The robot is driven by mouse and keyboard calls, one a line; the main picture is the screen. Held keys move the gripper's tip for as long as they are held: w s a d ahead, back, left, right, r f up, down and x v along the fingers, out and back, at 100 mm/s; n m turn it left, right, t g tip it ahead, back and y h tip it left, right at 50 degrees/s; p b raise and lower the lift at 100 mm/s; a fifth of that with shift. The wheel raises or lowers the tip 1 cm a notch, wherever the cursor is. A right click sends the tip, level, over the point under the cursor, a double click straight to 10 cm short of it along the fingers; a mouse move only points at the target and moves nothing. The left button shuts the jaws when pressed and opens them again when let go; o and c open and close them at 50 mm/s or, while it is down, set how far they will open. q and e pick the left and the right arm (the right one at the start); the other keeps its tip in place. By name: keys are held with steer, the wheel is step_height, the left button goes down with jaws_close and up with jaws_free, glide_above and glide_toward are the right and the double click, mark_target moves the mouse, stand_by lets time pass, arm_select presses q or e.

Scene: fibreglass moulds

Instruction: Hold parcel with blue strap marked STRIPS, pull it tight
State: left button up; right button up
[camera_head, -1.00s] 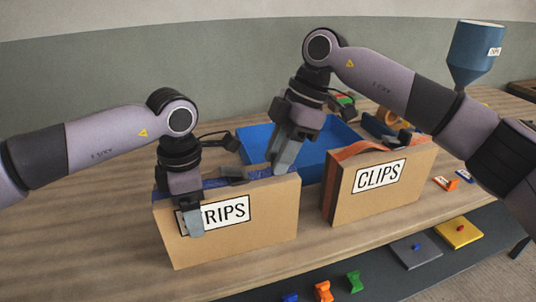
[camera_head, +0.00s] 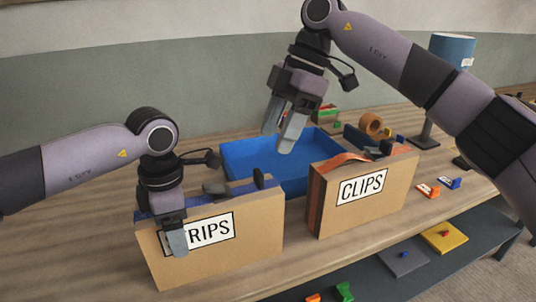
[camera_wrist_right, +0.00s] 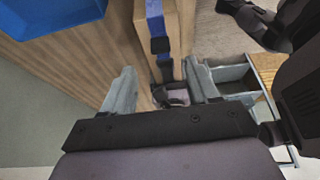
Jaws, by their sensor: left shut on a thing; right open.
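The cardboard parcel marked STRIPS (camera_head: 255,240) stands upright on the table at front left, its label's first letters covered. Its blue strap (camera_head: 228,197) runs along the top edge, with a dark buckle (camera_head: 216,187) and a black upright piece (camera_head: 260,179) on it. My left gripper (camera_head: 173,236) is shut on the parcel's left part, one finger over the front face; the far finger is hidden. My right gripper (camera_head: 280,138) is open and empty, above and behind the parcel. The right wrist view shows the blue strap (camera_wrist_right: 155,25) beyond its parted fingers (camera_wrist_right: 160,82).
The parcel marked CLIPS (camera_head: 385,205), with an orange strap (camera_head: 345,161), stands to the right. A blue tray (camera_head: 240,160) lies behind both parcels. A lower grey shelf (camera_head: 375,285) runs below the front edge.

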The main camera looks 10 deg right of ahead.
steer(key=v, duration=0.4)
arm_select(q)
steer(key=o, duration=1.4)
steer(key=shift+r, duration=0.1)
